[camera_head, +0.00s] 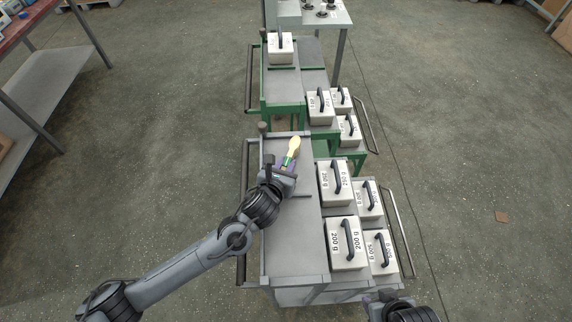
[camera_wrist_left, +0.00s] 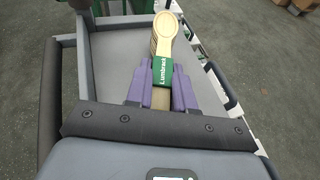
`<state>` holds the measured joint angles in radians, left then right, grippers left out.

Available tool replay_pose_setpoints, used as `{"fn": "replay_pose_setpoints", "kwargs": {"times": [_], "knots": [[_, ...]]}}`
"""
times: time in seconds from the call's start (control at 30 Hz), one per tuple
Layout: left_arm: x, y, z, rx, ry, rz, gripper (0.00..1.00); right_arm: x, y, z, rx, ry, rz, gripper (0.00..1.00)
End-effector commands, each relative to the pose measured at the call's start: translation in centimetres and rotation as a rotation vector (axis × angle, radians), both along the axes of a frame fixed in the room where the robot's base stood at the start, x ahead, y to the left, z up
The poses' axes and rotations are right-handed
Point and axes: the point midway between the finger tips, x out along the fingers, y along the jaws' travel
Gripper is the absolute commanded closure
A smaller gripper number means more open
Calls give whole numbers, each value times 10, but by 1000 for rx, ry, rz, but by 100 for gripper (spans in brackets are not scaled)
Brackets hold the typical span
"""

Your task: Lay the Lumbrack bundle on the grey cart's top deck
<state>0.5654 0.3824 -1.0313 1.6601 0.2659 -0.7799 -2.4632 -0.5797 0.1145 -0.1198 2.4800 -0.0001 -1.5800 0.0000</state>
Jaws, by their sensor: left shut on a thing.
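The Lumbrack bundle (camera_head: 293,148) is a stack of wooden spoons with a green band. In the left wrist view the bundle (camera_wrist_left: 163,50) shows its band with the name facing up. I cannot tell whether the bundle touches the deck. My right gripper (camera_head: 384,297) is only partly in view at the bottom edge, right of the cart; its fingers are unclear.
White boxes with black handles (camera_head: 345,243) stand on the lower step along the grey cart's right side. A green cart (camera_head: 284,85) with similar boxes stands just beyond. A shelf table (camera_head: 50,75) is at the far left. The near part of the grey deck is bare.

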Motion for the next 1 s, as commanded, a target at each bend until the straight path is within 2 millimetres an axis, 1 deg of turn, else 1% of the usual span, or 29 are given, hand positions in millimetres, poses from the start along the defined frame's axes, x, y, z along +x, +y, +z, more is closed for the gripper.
{"fn": "replay_pose_setpoints", "kwargs": {"times": [0.1,0.13,0.27,0.53,0.67,0.77,0.87,1.0], "knots": [[0,0,-4,1,-1,0,100,0,0,-2,0,0,0,57],[0,0,-3,0,0,0,73,0,0,-1,0,0,0,57],[0,0,-3,0,0,0,53,0,0,-1,-1,0,1,57],[0,0,-3,0,1,0,52,0,-2,-1,-8,0,6,57],[0,0,2,0,1,0,52,0,-2,1,-10,0,7,57],[-9,3,5,1,1,0,52,0,-2,2,-9,0,6,57],[-22,7,11,2,0,-1,52,0,-2,5,-9,0,6,57],[-46,14,20,3,0,-2,52,0,-2,8,-8,0,6,57]]}}
